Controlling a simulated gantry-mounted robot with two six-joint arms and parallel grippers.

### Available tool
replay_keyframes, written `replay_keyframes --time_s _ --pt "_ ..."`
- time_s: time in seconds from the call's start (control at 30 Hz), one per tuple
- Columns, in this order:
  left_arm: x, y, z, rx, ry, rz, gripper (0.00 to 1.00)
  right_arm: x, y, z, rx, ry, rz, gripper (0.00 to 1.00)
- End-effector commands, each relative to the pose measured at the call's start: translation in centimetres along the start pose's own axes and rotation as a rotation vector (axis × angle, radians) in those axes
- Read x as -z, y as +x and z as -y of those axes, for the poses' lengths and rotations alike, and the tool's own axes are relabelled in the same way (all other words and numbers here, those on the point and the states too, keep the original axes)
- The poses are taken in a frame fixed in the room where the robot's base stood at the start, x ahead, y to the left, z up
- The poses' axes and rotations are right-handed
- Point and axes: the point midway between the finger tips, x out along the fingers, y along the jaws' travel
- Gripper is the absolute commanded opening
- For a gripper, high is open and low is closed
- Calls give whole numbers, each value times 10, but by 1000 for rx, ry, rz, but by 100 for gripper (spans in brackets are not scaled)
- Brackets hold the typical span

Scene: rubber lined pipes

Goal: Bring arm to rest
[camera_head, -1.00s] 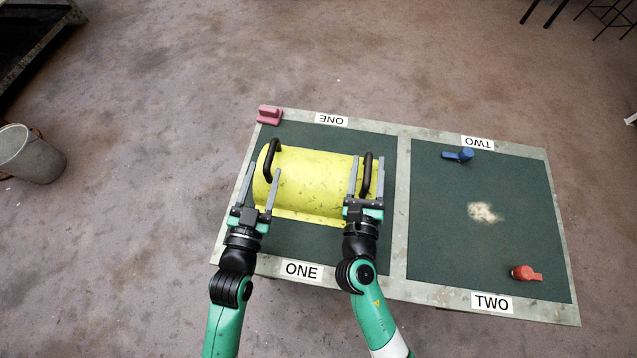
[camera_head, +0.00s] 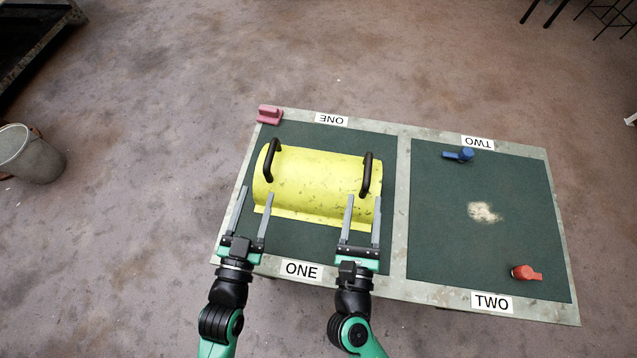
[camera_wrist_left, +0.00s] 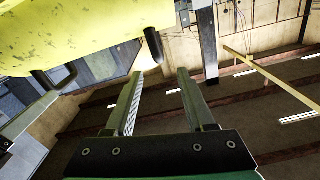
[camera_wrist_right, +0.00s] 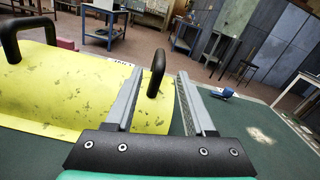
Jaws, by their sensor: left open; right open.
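A yellow half-pipe shell (camera_head: 315,184) with two black handles lies on the green mat of section ONE. Its left handle (camera_head: 272,160) and right handle (camera_head: 366,176) stand up from its top. My left gripper (camera_head: 252,203) is open and empty at the shell's near left corner. My right gripper (camera_head: 363,214) is open and empty by its near right edge. In the left wrist view the shell (camera_wrist_left: 80,30) is at upper left, apart from the fingers. In the right wrist view the right handle (camera_wrist_right: 156,73) shows beyond the open fingers.
The table has a metal rim (camera_head: 400,200) and a section TWO mat (camera_head: 450,230) at right. A pink block (camera_head: 269,115) sits at the far left corner. A blue piece (camera_head: 459,154) and a red piece (camera_head: 525,273) lie on section TWO. A bucket (camera_head: 30,155) stands on the floor.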

Motion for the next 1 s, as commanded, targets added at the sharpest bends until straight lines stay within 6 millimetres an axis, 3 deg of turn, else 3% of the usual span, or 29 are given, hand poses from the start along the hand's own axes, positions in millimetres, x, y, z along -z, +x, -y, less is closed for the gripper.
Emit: replay_keyframes --time_s 0.2,0.8,0.87,0.97,1.0 --pt "0 0 0 0 0 0 54 0 -25 0 -1 -1 0 55" --pt "3 0 1 1 0 0 54 -2 -23 4 11 0 -2 55" --pt "15 4 5 8 1 -14 54 -12 -16 14 38 11 2 55" --pt "61 23 20 34 5 -90 54 -50 8 36 117 66 38 55" --pt "88 31 29 48 7 -136 54 -72 19 48 156 100 65 55"
